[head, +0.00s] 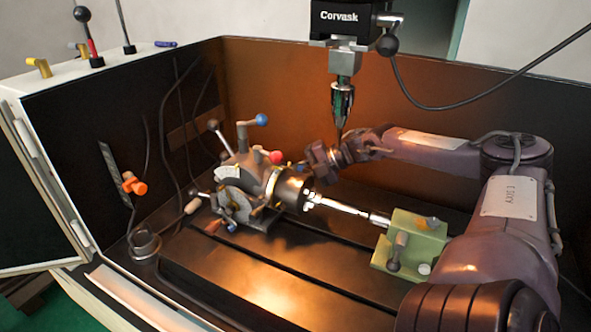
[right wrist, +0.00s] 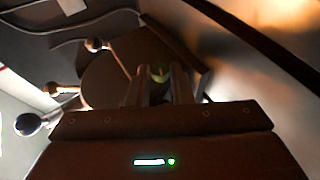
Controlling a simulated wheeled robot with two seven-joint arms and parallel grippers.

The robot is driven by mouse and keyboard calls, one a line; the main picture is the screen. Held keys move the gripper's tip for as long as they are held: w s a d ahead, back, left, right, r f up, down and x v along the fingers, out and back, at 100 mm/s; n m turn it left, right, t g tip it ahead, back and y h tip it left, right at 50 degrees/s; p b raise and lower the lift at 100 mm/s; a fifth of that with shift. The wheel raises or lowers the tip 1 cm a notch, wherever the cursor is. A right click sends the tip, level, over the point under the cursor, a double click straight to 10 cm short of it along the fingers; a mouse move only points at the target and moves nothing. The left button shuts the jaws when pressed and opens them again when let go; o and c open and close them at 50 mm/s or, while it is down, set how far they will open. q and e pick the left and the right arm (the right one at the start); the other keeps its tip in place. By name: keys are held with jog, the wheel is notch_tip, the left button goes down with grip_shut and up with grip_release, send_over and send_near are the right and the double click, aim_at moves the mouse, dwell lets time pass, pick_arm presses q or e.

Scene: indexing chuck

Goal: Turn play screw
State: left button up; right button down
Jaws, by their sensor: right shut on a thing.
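The indexing head (head: 262,178) stands on the dark bed, with its chuck (head: 292,188) facing right and gripping a shiny bar (head: 340,206). My right gripper (head: 314,162) reaches in from the right, behind the bar, at the far side of the indexing head. My left gripper is not in view.
The drill spindle (head: 342,100) hangs just above my right gripper. A green tailstock (head: 407,247) supports the bar's right end. Handles with red (head: 275,157) and blue (head: 262,119) knobs stick out of the indexing head. The front bed (head: 250,290) is clear.

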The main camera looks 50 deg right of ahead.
jog(key=shift+w+r+g, duration=0.15)
jog(key=shift+r+g, duration=0.05)
jog(key=shift+g, duration=0.2)
jog(key=shift+g+h, duration=0.3)
jog(key=g+b, duration=0.1)
jog(key=g+h+b, duration=0.1)
jog(key=shift+w+a+m+b, duration=0.1)
jog(key=shift+w+m+b, duration=0.1)
jog(key=shift+m+b, duration=0.2)
jog(key=shift+w+r+g+h+b, duration=0.15)
jog(key=shift+g+h+b, duration=0.15)
jog(key=shift+g+b, duration=0.5)
jog(key=shift+r+m, duration=0.1)
jog(key=shift+m, duration=0.2)
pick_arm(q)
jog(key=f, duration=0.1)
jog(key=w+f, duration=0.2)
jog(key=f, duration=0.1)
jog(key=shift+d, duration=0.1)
pick_arm(e)
jog(key=shift+a+r+g, duration=0.1)
jog(key=shift+g, duration=0.3)
jog(key=c, duration=1.3)
grip_release()
